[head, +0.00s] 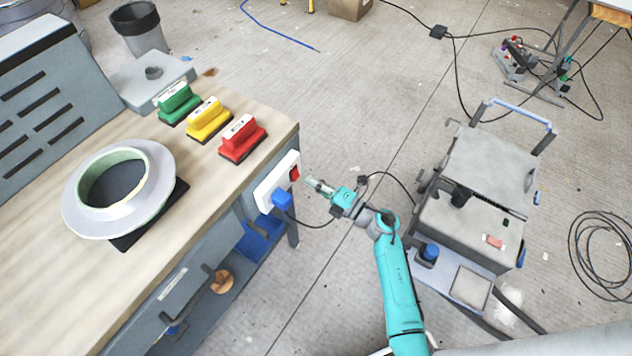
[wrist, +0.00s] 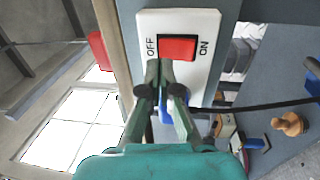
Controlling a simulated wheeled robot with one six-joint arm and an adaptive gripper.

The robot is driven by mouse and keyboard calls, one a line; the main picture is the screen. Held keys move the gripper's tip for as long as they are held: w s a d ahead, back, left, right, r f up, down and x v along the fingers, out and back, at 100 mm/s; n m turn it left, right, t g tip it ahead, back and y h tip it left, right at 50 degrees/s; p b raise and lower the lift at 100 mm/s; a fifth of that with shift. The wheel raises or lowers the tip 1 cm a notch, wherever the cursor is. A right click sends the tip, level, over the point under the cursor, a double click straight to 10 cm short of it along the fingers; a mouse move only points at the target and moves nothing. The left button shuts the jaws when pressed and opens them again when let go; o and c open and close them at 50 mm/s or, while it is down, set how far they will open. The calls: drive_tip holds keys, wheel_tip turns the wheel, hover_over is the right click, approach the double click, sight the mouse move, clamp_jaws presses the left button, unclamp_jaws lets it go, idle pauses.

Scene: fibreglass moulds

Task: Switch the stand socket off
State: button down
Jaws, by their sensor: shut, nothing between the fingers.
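The stand socket is a white plate (head: 265,189) on the end of the workbench, with a red rocker switch (head: 294,173) and a blue plug (head: 282,200) in it. In the wrist view the red rocker (wrist: 177,47) lies between the OFF mark on the left and the ON mark on the right. I cannot tell which side is pressed in. My gripper (head: 312,182) is shut and empty, pointing at the socket from the right. In the wrist view its fingertips (wrist: 159,63) overlap the rocker's lower left edge, at the OFF side; contact cannot be told. The fingers partly hide the blue plug (wrist: 174,104).
Green (head: 178,103), yellow (head: 209,119) and red (head: 242,138) handled blocks stand on the bench (head: 215,175), near a round mould (head: 150,205). A black cable (head: 318,226) leaves the plug. A grey wheeled machine (head: 470,215) stands right of my arm. Floor between is clear.

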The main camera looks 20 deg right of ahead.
drive_tip(key=r+v, duration=0.2)
drive_tip(key=v, duration=0.8)
drive_tip(key=shift+s+r, duration=0.2)
drive_tip(key=shift+r, duration=0.05)
drive_tip(key=shift+d, duration=0.1)
drive_tip(key=s+a+r+m+t+h, duration=0.2)
drive_tip(key=s+a+m+t+h, duration=0.1)
drive_tip(key=s+m, duration=0.3)
drive_tip(key=s+a+r+m+t+h, duration=0.25)
drive_tip(key=s+m, duration=0.25)
drive_tip(key=s, duration=0.4)
drive_tip(key=s+r+m+g+h, duration=0.2)
drive_tip(key=s+m+g+h, duration=0.1)
drive_tip(key=s+m, duration=0.4)
drive_tip(key=s+d+r+m+g+h, duration=0.1)
drive_tip(key=s+r+m+g+h, duration=0.2)
drive_tip(key=s+m, duration=0.4)
drive_tip(key=f+v, duration=0.1)
drive_tip(key=v, duration=0.6)
drive_tip(key=shift+s+f, duration=0.15)
drive_tip(key=shift+s, duration=0.05)
